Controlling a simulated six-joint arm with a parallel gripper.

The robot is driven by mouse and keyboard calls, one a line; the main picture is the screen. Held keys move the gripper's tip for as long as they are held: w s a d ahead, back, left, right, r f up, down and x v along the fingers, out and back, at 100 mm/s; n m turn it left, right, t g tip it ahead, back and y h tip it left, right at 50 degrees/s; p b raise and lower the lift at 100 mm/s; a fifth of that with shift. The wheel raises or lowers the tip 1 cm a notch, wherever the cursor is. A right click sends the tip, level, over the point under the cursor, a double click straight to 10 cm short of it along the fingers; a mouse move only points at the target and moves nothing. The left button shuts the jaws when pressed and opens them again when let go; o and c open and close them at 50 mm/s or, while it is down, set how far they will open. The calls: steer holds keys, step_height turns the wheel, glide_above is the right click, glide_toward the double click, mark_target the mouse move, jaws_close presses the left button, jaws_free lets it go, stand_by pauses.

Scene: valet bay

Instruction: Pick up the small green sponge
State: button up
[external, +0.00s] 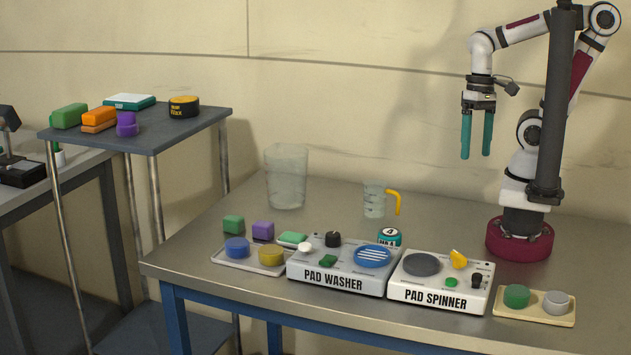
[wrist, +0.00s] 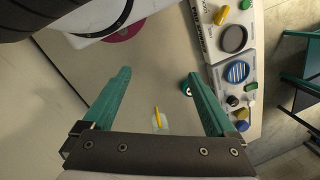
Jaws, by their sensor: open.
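A small green block (external: 233,224), which looks like the small green sponge, sits on the steel table in the external view, left of a purple block (external: 263,230) and behind a tray. A larger green block (external: 69,115) lies on the side stand. My gripper (external: 476,154) is open and empty, pointing down high above the table's right part, far to the right of the small green block. Its two teal fingers are apart in the wrist view (wrist: 158,75). I cannot clearly make out the small green block in the wrist view.
A tray (external: 225,262) with blue and yellow pads, the pad washer (external: 335,278) and the pad spinner (external: 440,296) line the front edge. Behind stand a clear bin (external: 287,176), a measuring jug (external: 374,201) and a teal tin (external: 389,237).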

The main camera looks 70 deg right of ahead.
steer(key=n+t, duration=0.8)
steer(key=t, duration=0.5)
glide_toward(234, 218)
steer(key=shift+y, duration=0.3)
steer(key=x, duration=0.8)
steer(key=shift+w+d+f, duration=0.2)
steer(key=shift+w+d, duration=0.05)
steer(key=shift+w, duration=0.1)
jaws_close()
